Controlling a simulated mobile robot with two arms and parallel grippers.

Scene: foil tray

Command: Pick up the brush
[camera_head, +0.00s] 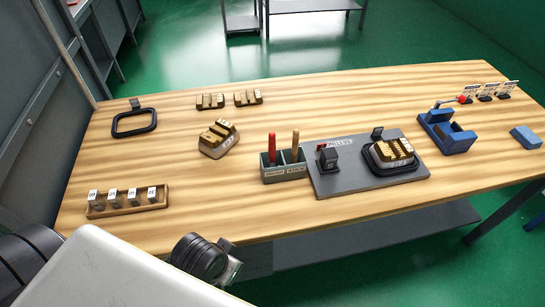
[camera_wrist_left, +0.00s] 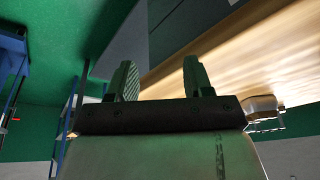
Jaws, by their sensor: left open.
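A grey two-slot holder (camera_head: 284,172) stands on the wooden table near its front middle. A red handle (camera_head: 271,148) stands upright in its left slot and a brown wooden handle (camera_head: 295,146) in its right slot. Their lower ends are hidden in the holder, so I cannot tell which is the brush. My left gripper (camera_wrist_left: 159,80) shows in the left wrist view with its two fingers apart and nothing between them. The wooden table (camera_wrist_left: 250,55) lies beyond it. My right gripper is not in view.
Right of the holder lies a dark grey board (camera_head: 350,186) bearing a black tray with brown blocks. A blue fixture (camera_head: 446,131) stands further right. A wooden rack (camera_head: 127,209) with small labelled pieces and a black ring frame (camera_head: 134,122) are on the left.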

